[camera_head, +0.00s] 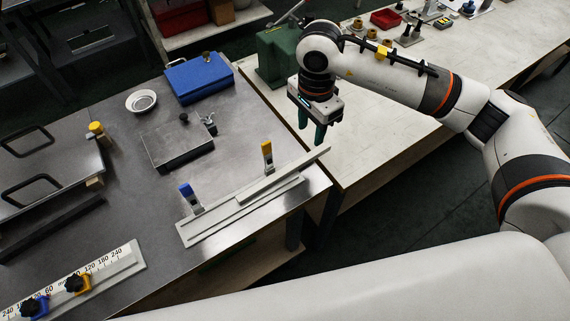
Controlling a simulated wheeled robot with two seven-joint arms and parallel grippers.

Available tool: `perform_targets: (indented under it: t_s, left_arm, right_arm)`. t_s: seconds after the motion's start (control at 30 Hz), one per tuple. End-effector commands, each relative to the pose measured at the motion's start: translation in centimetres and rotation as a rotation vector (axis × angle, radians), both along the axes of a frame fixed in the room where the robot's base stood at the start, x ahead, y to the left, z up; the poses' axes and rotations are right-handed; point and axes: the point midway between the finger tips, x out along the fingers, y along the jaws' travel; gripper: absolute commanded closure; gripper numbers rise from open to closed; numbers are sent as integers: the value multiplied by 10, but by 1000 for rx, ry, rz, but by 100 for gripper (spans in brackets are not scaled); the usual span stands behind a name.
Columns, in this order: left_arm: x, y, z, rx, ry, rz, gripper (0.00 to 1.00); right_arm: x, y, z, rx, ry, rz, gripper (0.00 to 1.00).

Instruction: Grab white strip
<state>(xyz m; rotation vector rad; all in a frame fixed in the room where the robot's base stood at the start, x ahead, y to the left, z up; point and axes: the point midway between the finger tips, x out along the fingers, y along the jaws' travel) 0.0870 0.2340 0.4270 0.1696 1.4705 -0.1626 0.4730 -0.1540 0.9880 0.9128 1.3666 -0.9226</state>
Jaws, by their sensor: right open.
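A pale, whitish strip (300,168) lies along the right front edge of the grey metal table, at a slight angle over a longer light grey base plate (215,232). Its right end reaches past the plate towards the table's corner. A blue-topped clamp (189,198) and a yellow-topped clamp (267,156) stand at the plate and strip. My right gripper (311,132) is open and empty, with its teal fingers pointing down. In the picture it is just above the strip's right end, apart from it. My left gripper is not in view.
The metal table also holds a blue box (198,78), a white bowl (141,101), a flat metal block (178,146) and a numbered scale (107,263) with knobbed clamps. A green machine (278,58) stands on the pale bench (375,130), whose near part is clear.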

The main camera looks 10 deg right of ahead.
Motion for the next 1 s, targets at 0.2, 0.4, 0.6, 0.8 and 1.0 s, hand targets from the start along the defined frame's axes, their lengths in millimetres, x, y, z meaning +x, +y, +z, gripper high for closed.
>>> perform_targets:
  t_s: [0.2, 0.4, 0.6, 0.8, 1.0]
  left_arm:
    - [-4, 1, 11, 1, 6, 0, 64]
    - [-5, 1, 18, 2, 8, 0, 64]
    - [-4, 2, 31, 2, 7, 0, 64]
    - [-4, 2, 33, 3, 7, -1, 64]
    - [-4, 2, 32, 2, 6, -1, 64]
  right_arm:
    - [-1, 1, -31, 3, 2, -1, 58]
    - [-1, 1, -45, 4, 3, -1, 58]
    - [-2, 0, -76, 4, 5, -1, 58]
    - [-1, 0, -90, 5, 1, -1, 58]
    - [-1, 0, -90, 5, 0, 0, 63]
